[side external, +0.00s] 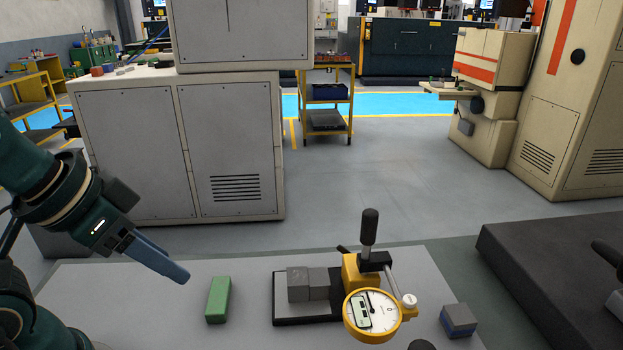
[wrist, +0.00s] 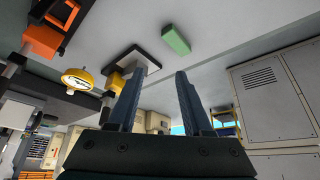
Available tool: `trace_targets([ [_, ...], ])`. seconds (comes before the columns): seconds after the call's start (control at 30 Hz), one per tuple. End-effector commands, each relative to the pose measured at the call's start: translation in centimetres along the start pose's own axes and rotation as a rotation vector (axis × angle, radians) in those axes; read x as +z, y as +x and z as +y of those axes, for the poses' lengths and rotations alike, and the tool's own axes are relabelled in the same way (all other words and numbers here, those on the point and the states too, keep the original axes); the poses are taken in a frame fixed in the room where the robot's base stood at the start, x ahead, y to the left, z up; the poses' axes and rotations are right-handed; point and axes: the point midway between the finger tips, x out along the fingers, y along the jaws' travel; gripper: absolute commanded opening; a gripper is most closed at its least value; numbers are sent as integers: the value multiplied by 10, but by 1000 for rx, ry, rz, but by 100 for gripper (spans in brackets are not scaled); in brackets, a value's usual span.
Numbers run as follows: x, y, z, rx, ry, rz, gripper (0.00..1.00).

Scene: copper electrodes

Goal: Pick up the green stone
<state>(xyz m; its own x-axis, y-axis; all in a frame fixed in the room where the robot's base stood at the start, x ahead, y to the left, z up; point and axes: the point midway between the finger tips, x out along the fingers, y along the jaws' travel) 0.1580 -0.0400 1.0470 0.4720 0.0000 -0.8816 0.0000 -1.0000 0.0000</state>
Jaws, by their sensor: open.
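The green stone (side external: 218,299) is a small rectangular block lying on the light grey table, left of the dark plate in the side view. In the wrist view the green stone (wrist: 176,40) shows beyond the fingertips, near the top middle. My gripper (side external: 181,275) is above the table at the left, up and to the left of the stone and apart from it. In the wrist view my gripper (wrist: 159,75) has its two blue-grey fingers spread with nothing between them. The side view shows the fingers overlapping.
A dark plate (side external: 280,312) with grey blocks (side external: 308,284) lies right of the stone. A yellow dial gauge (side external: 372,315) on a stand is beside it. A grey and blue block (side external: 458,321) sits further right. The table (side external: 140,290) is bare around the stone.

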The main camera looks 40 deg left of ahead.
Motion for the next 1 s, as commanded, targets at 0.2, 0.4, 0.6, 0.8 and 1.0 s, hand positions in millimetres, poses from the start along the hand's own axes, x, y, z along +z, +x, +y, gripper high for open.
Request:
trace_targets([
  [0.2,0,0,0,0,0,0,50],
  [0.4,0,0,0,0,0,0,75],
  [0.6,0,0,0,0,-1,0,75],
  [0.8,-7,-2,-1,-4,-103,29,75],
  [1.0,-30,11,-8,-35,-346,8,75],
])
